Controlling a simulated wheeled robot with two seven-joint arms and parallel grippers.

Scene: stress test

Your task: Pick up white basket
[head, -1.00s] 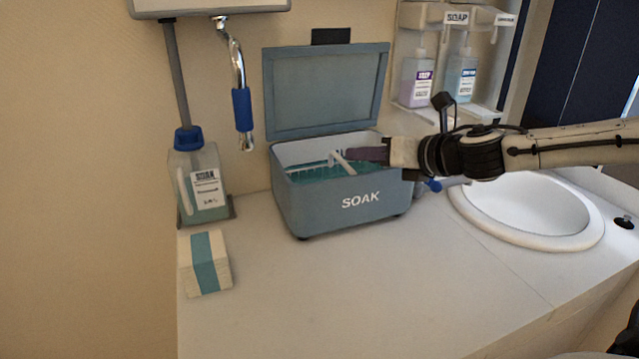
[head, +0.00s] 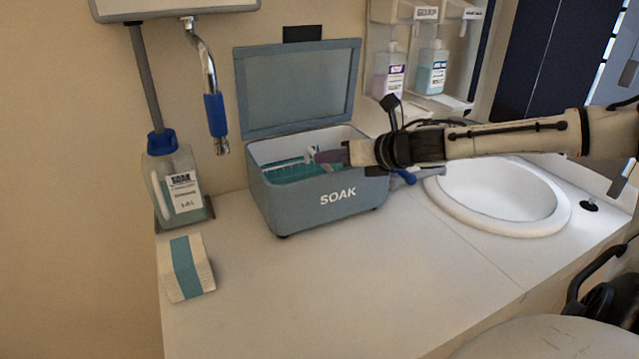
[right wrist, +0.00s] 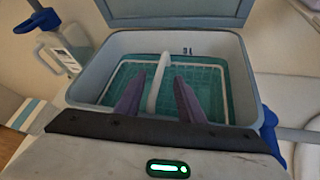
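The white basket (head: 278,170) sits in teal liquid inside the grey SOAK box (head: 300,207), whose lid is open. Its wire rim also shows in the right wrist view (right wrist: 222,90). Its white handle (right wrist: 158,82) stands up over the middle. My right gripper (right wrist: 157,78) is open, with one purple finger on each side of the handle and visible gaps between. In the head view my right gripper (head: 322,157) reaches over the box from the right and hides part of the handle and basket. My left gripper is not in view.
A soap bottle with a blue cap (head: 178,185) and a banded paper stack (head: 187,268) stand left of the box. A sink (head: 500,195) lies to the right. A blue-ended metal tap (head: 215,112) hangs at the back left. The front counter is clear.

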